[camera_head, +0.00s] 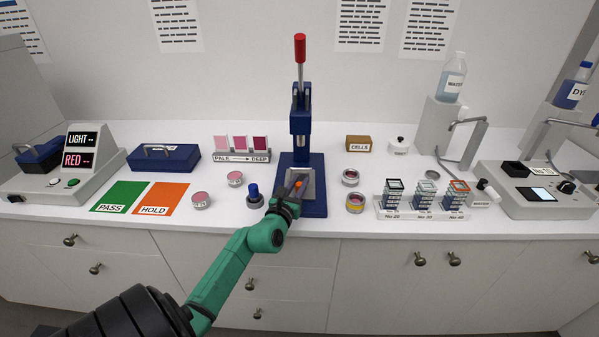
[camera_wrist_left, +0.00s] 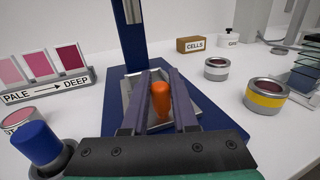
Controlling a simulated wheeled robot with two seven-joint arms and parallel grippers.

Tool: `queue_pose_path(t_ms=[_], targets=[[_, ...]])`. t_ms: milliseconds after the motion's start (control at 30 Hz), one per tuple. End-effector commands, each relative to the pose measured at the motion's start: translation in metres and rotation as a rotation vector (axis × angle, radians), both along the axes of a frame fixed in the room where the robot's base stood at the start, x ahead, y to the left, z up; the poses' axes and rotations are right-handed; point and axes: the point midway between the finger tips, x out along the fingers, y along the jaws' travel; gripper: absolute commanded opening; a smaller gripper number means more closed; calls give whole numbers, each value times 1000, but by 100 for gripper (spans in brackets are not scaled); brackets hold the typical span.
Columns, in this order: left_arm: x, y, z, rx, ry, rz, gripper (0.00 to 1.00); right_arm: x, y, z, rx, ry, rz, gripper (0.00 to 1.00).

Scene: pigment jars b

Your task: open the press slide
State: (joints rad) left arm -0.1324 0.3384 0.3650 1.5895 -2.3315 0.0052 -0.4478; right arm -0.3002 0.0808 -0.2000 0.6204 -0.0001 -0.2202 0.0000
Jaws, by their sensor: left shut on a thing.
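The blue press (camera_head: 301,125) stands in the middle of the counter with its red-tipped lever (camera_head: 300,48) upright. A light metal slide (camera_head: 311,188) sits on its blue base, below the ram. The slide also shows in the left wrist view (camera_wrist_left: 201,90). An orange knob (camera_wrist_left: 161,101) stands up at the slide's near side, between my fingers. My left gripper (camera_head: 297,184) reaches in from the front and is shut on this knob. My fingers and wrist hide part of the slide in the head view. My right gripper is not in view.
A blue-capped item (camera_head: 254,193) stands close to the left of the press base. Jars (camera_head: 355,203) stand to the right, near a rack of sample blocks (camera_head: 424,198). A pale-to-deep swatch stand (camera_head: 240,155) is at the back left.

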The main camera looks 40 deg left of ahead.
Motion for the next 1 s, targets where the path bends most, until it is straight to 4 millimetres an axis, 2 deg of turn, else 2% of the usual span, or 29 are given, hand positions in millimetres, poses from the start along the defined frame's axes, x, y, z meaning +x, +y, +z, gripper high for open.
queue_pose_path(t_ms=[33,100,300,633,667,700,733,1000], targets=[[-13,-10,1,-8,15,-3,0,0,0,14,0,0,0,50],[-28,-22,-1,-8,15,-4,0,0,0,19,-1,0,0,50],[-54,-41,-3,-5,12,-2,0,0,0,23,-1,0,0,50],[-57,-42,-2,-3,9,1,0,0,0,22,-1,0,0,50],[-57,-42,-2,-3,9,1,35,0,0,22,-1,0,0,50],[-56,-42,-2,-3,8,1,50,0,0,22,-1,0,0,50],[-56,-42,-2,-3,8,1,57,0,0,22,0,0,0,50],[-56,-42,-2,-2,7,1,57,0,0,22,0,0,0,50]])
